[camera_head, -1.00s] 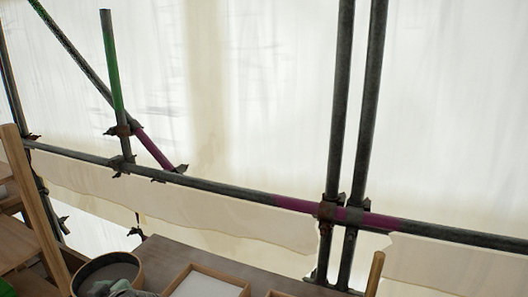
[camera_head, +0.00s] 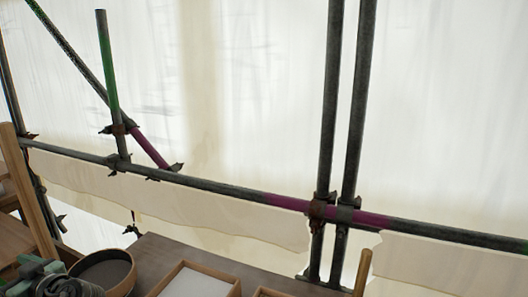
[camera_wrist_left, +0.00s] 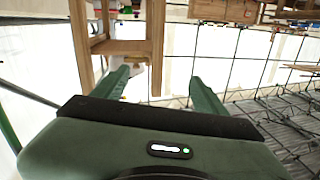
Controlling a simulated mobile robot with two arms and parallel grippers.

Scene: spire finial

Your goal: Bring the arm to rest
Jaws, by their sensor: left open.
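My left gripper (camera_wrist_left: 160,76) is open in the left wrist view, its two green fingers spread wide apart. Nothing is held between them. Behind the fingers is a wooden frame (camera_wrist_left: 118,47) with upright posts. In the head view, a green and grey part of my left arm (camera_head: 45,279) shows at the bottom left corner, beside a round dark container. My right gripper is in neither view.
The round container (camera_head: 104,271) and a shallow wooden tray (camera_head: 197,283) with a white inside stand on a dark tabletop (camera_head: 160,250). Scaffold poles (camera_head: 329,100) and a long rail (camera_head: 220,187) cross in front of pale sheeting. A wooden post (camera_head: 28,190) rises at left.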

